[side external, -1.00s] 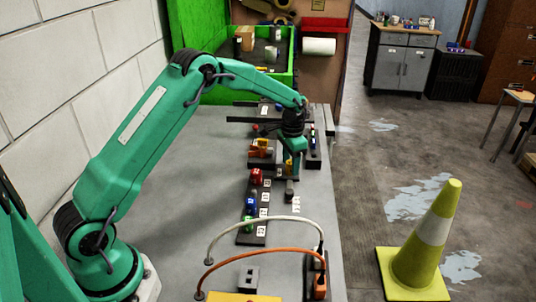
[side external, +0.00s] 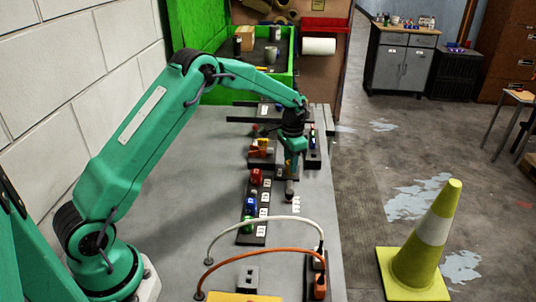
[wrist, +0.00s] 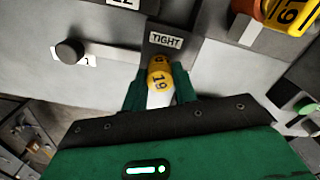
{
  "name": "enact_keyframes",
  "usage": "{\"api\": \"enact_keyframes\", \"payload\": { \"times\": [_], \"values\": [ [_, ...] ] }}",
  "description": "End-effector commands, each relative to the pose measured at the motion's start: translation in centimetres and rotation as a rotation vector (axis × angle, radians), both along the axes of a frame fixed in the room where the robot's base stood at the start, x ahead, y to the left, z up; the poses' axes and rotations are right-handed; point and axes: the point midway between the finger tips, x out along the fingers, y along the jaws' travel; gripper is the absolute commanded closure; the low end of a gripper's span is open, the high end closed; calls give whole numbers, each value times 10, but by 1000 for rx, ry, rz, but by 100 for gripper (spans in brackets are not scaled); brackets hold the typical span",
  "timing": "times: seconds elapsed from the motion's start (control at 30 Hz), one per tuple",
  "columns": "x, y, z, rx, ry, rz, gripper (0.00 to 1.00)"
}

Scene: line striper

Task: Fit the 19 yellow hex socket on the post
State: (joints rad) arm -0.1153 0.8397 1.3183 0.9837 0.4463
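A dark block labelled TIGHT (wrist: 165,40) lies just beyond the socket. In the side external view my gripper (side external: 291,172) points down over the bench, and the socket is not clear there. The gap or contact between socket and post cannot be told.
A dark rack holds a red socket (side external: 257,177), a blue one (side external: 250,202) and a green one (side external: 247,221) left of the gripper. An orange piece (side external: 259,150) stands behind. White (side external: 265,221) and orange (side external: 260,252) hoses arch over the front bench.

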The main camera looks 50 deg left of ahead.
Motion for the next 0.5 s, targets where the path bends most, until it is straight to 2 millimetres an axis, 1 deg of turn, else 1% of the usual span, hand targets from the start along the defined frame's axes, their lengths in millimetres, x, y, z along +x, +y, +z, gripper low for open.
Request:
{"api": "enact_keyframes", "payload": {
  "times": [0.5],
  "values": [
    [0, 0, 5, 1, -1, 0, 95]
  ]
}}
